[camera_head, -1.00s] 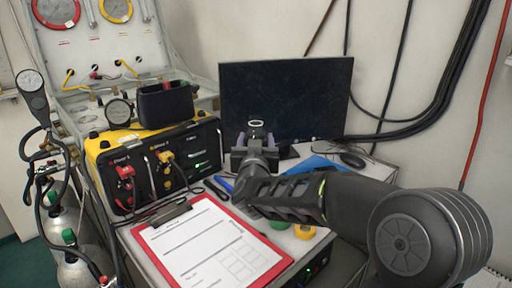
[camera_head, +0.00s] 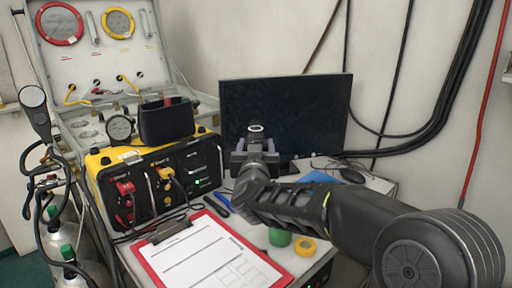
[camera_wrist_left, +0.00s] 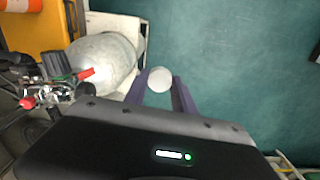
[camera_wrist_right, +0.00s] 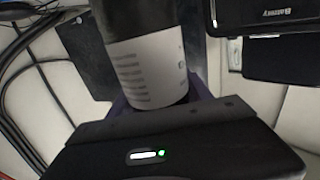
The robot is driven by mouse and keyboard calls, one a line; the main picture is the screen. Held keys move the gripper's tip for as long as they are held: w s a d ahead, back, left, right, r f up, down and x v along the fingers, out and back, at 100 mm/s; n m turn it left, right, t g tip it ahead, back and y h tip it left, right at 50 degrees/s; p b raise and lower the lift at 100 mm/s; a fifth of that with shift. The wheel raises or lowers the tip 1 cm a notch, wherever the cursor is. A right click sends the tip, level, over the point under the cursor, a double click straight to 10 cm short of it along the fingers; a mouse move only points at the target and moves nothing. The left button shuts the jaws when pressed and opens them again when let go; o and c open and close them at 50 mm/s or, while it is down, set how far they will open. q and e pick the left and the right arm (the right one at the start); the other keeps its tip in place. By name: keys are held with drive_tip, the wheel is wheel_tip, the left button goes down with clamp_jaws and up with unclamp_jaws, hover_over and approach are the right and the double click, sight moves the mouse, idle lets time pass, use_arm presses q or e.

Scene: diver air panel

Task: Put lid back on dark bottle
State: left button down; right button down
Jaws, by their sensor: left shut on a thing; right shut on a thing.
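The dark bottle (camera_wrist_right: 140,18) has a white printed label and is held between the purple fingers of my right gripper (camera_wrist_right: 160,98). In the head view the bottle (camera_head: 256,136) stands up out of my right gripper (camera_head: 255,154), in front of the monitor. A pale ring shows at its top, with no lid on it. In the left wrist view a round white lid (camera_wrist_left: 159,79) sits between the purple fingertips of my left gripper (camera_wrist_left: 160,88), above the floor beside a gas cylinder. My left gripper is outside the head view, well apart from the bottle.
The black monitor (camera_head: 285,108) stands right behind the bottle. A red clipboard (camera_head: 152,261), green tape (camera_head: 280,238) and yellow tape (camera_head: 306,246) lie on the worktop. The yellow-black panel box (camera_head: 155,180) is left. Gas cylinders (camera_head: 68,250) stand at lower left.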

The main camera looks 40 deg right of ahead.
drive_tip(key=shift+r, duration=0.1)
drive_tip(key=c, duration=1)
unclamp_jaws()
clamp_jaws()
drive_tip(key=shift+r, duration=0.1)
